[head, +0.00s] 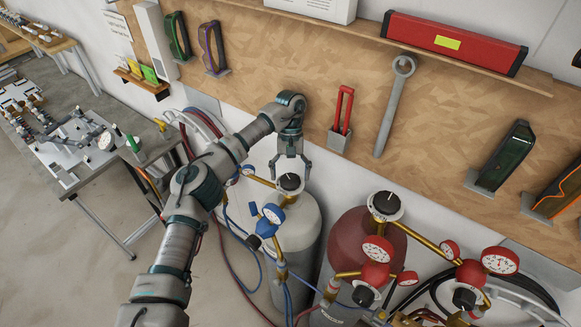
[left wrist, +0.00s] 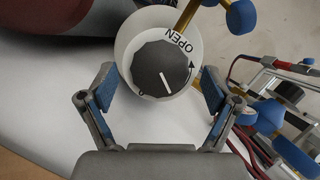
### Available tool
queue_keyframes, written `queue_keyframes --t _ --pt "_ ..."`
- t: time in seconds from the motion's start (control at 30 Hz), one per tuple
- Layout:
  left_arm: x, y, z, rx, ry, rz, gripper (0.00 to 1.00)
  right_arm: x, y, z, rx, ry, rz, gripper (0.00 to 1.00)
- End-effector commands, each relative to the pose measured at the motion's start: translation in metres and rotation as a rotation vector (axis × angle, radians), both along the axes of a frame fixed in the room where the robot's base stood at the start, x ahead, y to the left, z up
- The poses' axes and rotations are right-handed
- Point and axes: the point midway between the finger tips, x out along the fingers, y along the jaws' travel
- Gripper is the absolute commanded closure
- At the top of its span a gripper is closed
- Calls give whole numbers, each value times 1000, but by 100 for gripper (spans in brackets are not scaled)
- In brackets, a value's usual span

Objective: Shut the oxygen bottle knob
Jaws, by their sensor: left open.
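The oxygen bottle (head: 293,225) is the grey-white cylinder with blue gauges, standing below the wooden board in the head view. Its black knob (head: 290,182) sits on top. In the left wrist view the knob (left wrist: 163,68) shows a white pointer line and sits on a white disc marked OPEN with an arrow. My left gripper (head: 290,173) is open, pointing down over the knob. In the left wrist view the blue-padded fingers (left wrist: 160,95) stand apart on either side of the knob's near part, with gaps between. My right gripper is not in view.
A dark red bottle (head: 352,240) with its own black knob (head: 386,203) and red gauges stands to the right. A blue gauge (head: 273,214) and hoses sit close to the oxygen bottle. Tools hang on the wooden board (head: 300,75) behind. A jig table (head: 85,150) is at left.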

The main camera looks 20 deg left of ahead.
Motion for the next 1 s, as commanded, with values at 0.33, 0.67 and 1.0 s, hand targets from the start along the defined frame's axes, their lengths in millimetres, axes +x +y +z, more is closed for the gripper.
queue_keyframes --t 0.33,0.67,1.0 --pt "3 0 68 5 -6 3 11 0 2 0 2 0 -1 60" --pt "4 0 92 1 -1 2 11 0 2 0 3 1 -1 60" --pt "4 -1 92 1 -1 3 11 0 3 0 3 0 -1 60"
